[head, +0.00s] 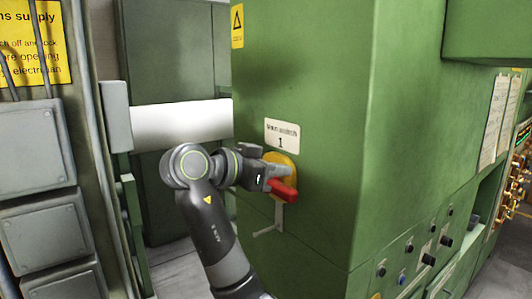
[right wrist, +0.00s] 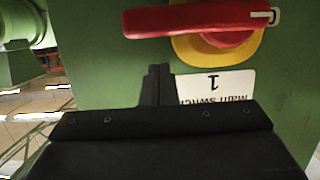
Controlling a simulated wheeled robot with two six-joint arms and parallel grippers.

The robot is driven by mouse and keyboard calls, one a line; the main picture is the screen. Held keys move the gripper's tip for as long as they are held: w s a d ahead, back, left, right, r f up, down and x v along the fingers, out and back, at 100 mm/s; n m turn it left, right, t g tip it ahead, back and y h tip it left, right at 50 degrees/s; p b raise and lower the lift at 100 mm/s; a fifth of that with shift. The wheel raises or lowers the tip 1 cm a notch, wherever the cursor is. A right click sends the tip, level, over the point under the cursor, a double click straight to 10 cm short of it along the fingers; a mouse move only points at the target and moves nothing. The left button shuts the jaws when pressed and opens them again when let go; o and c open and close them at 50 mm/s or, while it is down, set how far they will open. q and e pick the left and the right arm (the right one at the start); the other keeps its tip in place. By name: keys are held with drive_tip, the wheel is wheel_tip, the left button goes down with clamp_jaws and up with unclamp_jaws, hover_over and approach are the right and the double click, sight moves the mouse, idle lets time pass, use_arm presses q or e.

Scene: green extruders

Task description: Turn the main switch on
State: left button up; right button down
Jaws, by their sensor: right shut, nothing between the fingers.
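The main switch is a red handle (head: 284,190) on a yellow round plate (head: 288,164), mounted on the green cabinet's face. In the head view the handle points right and slightly down. In the right wrist view the red handle (right wrist: 190,20) lies roughly level across the top, before the yellow plate (right wrist: 220,47). A white label reading "Main switch 1" (head: 282,134) sits above the switch and shows upside down in the wrist view (right wrist: 225,85). My right gripper (head: 275,170) is shut and empty, close to the switch; contact cannot be told. My left gripper is not in view.
The green cabinet (head: 330,90) fills the middle, with small knobs (head: 429,259) on its right side. Grey boxes (head: 40,232) and a yellow warning sign (head: 35,40) stand at left. A thin bracket (head: 278,218) projects below the switch.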

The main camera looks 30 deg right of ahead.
wheel_tip(320, 180, down, 2)
drive_tip(key=shift+a+f+p, duration=0.15)
drive_tip(key=shift+p, duration=0.25)
